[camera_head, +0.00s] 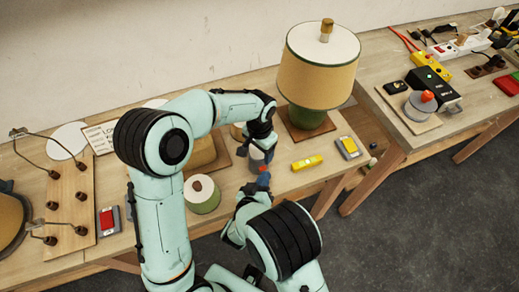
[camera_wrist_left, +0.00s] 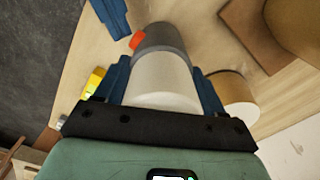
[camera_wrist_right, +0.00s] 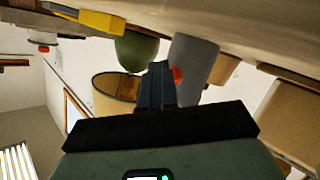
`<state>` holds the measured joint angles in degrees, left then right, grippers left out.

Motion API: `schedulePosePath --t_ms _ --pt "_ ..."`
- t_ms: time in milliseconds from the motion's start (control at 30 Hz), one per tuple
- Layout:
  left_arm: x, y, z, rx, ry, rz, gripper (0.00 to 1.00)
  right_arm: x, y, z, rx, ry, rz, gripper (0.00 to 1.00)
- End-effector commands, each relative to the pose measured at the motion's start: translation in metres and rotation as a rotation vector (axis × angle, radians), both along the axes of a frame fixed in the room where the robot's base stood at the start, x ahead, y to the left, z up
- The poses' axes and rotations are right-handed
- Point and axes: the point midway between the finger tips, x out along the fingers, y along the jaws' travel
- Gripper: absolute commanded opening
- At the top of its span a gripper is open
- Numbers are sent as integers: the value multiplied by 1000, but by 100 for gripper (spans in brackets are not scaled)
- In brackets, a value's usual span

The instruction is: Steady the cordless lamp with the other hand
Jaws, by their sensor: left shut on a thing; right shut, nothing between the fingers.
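The cordless lamp (camera_head: 257,159) stands on the near part of the wooden bench, a grey cylinder. In the left wrist view it (camera_wrist_left: 160,42) has a pale upper part and an orange-red knob on its grey side. My left gripper (camera_head: 262,142) is shut around the pale part from above. My right gripper (camera_head: 264,178) is shut and empty, just in front of the lamp at the bench's near edge. In the right wrist view its blue fingers (camera_wrist_right: 157,82) overlap the red knob and the grey body (camera_wrist_right: 195,62); I cannot tell whether they touch.
A large tan-shaded lamp (camera_head: 318,75) stands behind right. A yellow level (camera_head: 307,163) lies right, and a small green round object with a pale top (camera_head: 202,193) stands left. A wooden board with wires (camera_head: 68,210) is far left. A second bench with power strips stands right.

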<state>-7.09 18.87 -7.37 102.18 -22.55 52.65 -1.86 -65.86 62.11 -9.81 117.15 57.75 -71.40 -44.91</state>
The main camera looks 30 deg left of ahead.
Motion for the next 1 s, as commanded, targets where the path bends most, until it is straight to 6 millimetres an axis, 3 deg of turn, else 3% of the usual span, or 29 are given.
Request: schedulePosePath --t_ms 1000 --pt "0 -1 0 -1 1 0 32 -9 -11 0 -2 0 1 0"
